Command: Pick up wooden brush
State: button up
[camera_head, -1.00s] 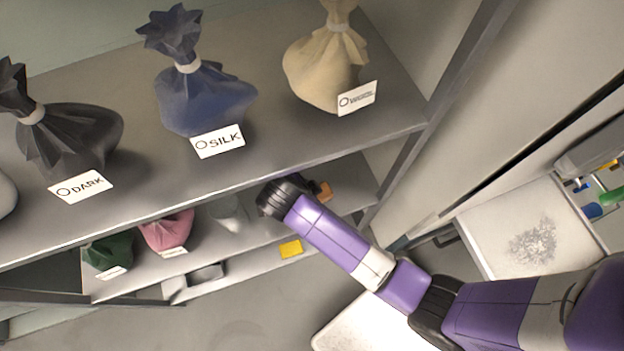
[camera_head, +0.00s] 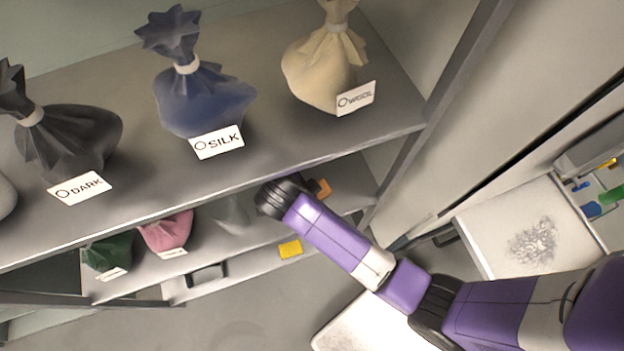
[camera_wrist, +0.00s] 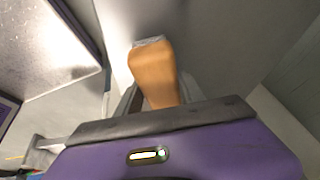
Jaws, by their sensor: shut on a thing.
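The wooden brush (camera_wrist: 153,72) is in the middle of the wrist view, with an orange-brown wooden body and a grey, bristle-like end at the top. My gripper (camera_wrist: 158,98) is shut on it, with grey fingers partly showing at its sides. The lower part of the brush is hidden behind the gripper's housing. In the head view, a small orange-brown piece of the brush (camera_head: 322,188) shows just beyond the black end of my arm, at the lower shelf. My fingers are hidden there.
The upper shelf (camera_head: 300,150) holds a dark bag (camera_head: 75,135), a blue bag (camera_head: 200,98) and a beige bag (camera_head: 322,72). Pink (camera_head: 167,232) and green (camera_head: 108,252) bags stand on the lower shelf. A yellow block (camera_head: 290,249) lies nearby. A grey upright post (camera_head: 420,140) stands right of the shelves.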

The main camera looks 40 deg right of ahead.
notch_tip(320, 180, up, 3)
jog(key=shift+f, duration=0.15)
jog(key=s+a+b, duration=0.1)
jog(key=s+a, duration=0.1)
jog(key=a, duration=0.6)
jog(key=s+a+b, duration=0.1)
jog(key=s+a, duration=0.2)
jog(key=a, duration=0.6)
jog(key=shift+a, duration=0.2)
